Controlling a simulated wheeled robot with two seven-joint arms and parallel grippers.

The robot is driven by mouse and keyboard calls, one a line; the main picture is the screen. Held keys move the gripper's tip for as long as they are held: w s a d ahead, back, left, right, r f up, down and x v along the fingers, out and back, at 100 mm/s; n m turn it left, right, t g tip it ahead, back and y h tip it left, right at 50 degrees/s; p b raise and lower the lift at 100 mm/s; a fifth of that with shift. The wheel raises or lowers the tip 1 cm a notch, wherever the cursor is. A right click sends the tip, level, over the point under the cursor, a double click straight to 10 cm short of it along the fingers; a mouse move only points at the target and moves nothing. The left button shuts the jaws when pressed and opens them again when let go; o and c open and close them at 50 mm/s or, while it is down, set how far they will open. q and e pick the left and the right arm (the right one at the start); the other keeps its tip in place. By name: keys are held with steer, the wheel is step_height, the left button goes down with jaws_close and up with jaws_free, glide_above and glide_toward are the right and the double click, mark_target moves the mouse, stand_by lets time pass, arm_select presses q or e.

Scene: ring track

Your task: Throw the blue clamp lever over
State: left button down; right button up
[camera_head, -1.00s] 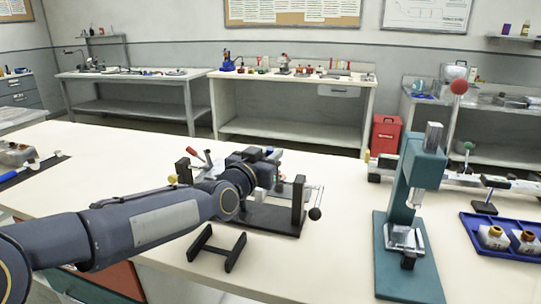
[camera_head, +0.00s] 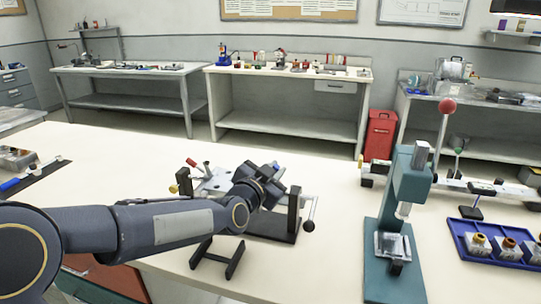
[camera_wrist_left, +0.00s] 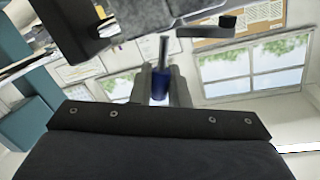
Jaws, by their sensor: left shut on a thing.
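The blue clamp lever (camera_wrist_left: 160,86) has a blue grip and a thin metal rod. In the left wrist view it stands between the two grey fingers of my left gripper (camera_wrist_left: 163,88), which is shut on it. In the head view my left gripper (camera_head: 274,178) is at the clamp fixture, over its black base (camera_head: 268,229) between dark uprights. A red-tipped lever (camera_head: 192,163) shows at the fixture's left side, beside a metal plate (camera_head: 214,181). My right gripper is not in view.
A teal press (camera_head: 385,262) stands right of the fixture. A black H-shaped stand (camera_head: 217,258) lies in front of the fixture. The bench top (camera_head: 110,165) behind and left of my arm is mostly bare.

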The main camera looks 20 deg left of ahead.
arm_select(q)
steer(key=m+p, duration=0.1)
steer(key=d+m+p, duration=0.1)
steer(key=p, duration=0.1)
steer(key=m+p, duration=0.1)
steer(key=shift+d+f+m+y, duration=0.25)
steer(key=shift+f+m+y, duration=0.05)
steer(key=shift+y, duration=0.1)
steer(key=shift+d+f+m+g+y+p, duration=0.25)
steer(key=shift+f+m+p, duration=0.25)
steer(key=shift+m+p, duration=0.45)
steer(key=c, duration=1.5)
jaws_free()
steer(key=shift+o, duration=0.2)
steer(key=v, duration=0.8)
steer(key=shift+p, duration=0.3)
